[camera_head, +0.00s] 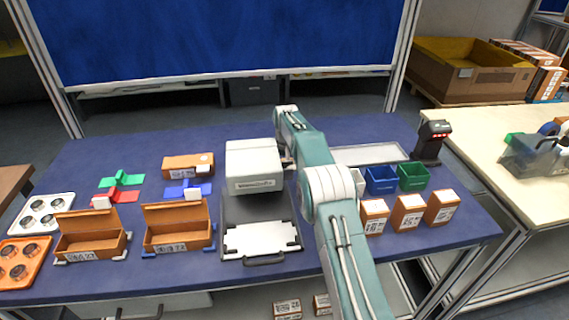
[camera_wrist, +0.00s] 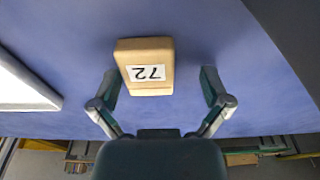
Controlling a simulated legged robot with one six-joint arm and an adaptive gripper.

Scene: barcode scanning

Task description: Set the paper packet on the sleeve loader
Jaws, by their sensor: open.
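The paper packet (camera_wrist: 145,66) is a tan block with a white label reading 72, upside down in the wrist view. It lies on the blue table between the fingers of my gripper (camera_wrist: 160,80), which is open. In the head view my arm hides the packet; only a little of my gripper (camera_head: 286,160) shows beside the white machine. This white machine (camera_head: 254,163), with a dark base and a white plate (camera_head: 262,239) in front, appears to be the sleeve loader. The plate looks empty.
Right of my arm are a grey tray (camera_head: 368,155), blue (camera_head: 381,181) and green (camera_head: 413,177) bins, several labelled boxes (camera_head: 408,212) and a black scanner (camera_head: 431,142). Left are two open orange boxes (camera_head: 179,227), an orange carton (camera_head: 188,166) and coloured fixtures (camera_head: 121,179).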

